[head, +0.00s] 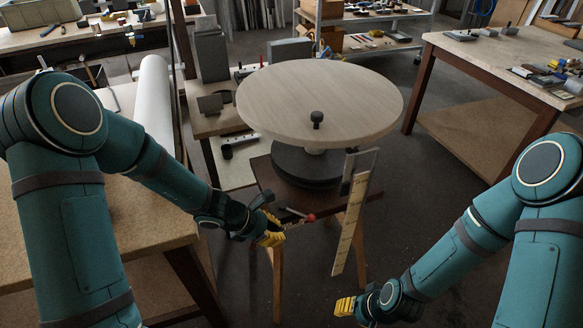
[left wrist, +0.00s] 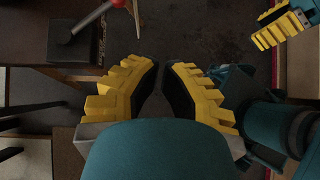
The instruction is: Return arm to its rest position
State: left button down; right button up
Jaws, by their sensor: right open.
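My left gripper (head: 272,228), with yellow fingers, is in front of the round turntable's stand, below the disc's left part. In the left wrist view its fingertips (left wrist: 160,66) nearly meet with dark floor between the pads, and nothing is held. My left arm (head: 175,180) reaches from the left over the workbench edge. My right gripper (head: 345,306) is low over the floor near the bottom centre and empty, its arm (head: 450,255) coming from the right. It also shows in the left wrist view (left wrist: 265,35) at top right.
A round wooden turntable (head: 290,95) stands close ahead, with a pale ruler-like strip (head: 350,225) hanging at its right. A red-tipped rod (head: 310,217) is just right of my left gripper. A workbench (head: 140,215) is at left, another table (head: 500,65) at right.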

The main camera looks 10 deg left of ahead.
pick_arm(q)
jog(key=s+d+f+m+g+y, duration=0.1)
jog(key=s+f+m, duration=0.4)
jog(key=m, duration=0.5)
jog(key=s+d+f+m+g+y, duration=0.1)
jog(key=s+f+m+y, duration=0.1)
jog(key=s+f+m, duration=0.4)
jog(key=s+m, duration=0.2)
jog(key=m, duration=0.3)
jog(key=shift+s+f+y, duration=0.15)
jog(key=shift+y, duration=0.25)
jog(key=shift+a, duration=0.1)
